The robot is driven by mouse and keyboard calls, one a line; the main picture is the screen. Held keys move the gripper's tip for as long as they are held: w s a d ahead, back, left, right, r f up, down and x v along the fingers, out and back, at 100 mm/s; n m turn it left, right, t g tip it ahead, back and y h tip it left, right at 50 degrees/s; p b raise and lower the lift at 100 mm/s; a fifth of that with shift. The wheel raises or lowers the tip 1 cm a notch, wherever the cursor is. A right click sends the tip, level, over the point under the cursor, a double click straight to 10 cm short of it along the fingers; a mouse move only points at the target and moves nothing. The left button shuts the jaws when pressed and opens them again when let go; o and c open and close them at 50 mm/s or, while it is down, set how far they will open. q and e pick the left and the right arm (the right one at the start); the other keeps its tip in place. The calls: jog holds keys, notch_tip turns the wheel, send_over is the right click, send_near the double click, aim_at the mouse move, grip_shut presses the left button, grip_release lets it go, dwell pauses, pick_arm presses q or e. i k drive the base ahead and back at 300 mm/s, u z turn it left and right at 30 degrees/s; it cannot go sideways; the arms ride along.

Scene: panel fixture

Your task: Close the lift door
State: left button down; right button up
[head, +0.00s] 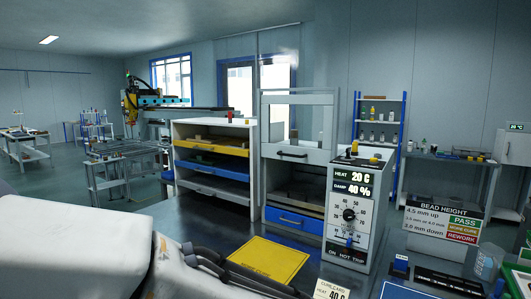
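The lift door (292,155) is a pale framed panel with a clear window and a dark bar handle along its lower edge. It stands raised on the front of a grey cabinet (256,180), right of centre in the head view. Below the door the cabinet's front is open, showing a dark interior above a blue drawer front (294,220). My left arm's white and dark links fill the lower left, well short of the door. I make out no fingertips of my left gripper. My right gripper does not show.
A control box (355,213) with a dial and displays stands just right of the cabinet opening. An open shelf unit with yellow and blue trays (212,162) stands left. A yellow mat (268,259) lies on the dark bench in front. A bead height sign (441,221) stands right.

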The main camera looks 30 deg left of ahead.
aim_at(306, 155)
jog(key=z, duration=0.3)
jog(key=k, duration=0.2)
jog(key=u, duration=1.4)
jog(key=i, duration=1.45)
jog(key=z, duration=0.4)
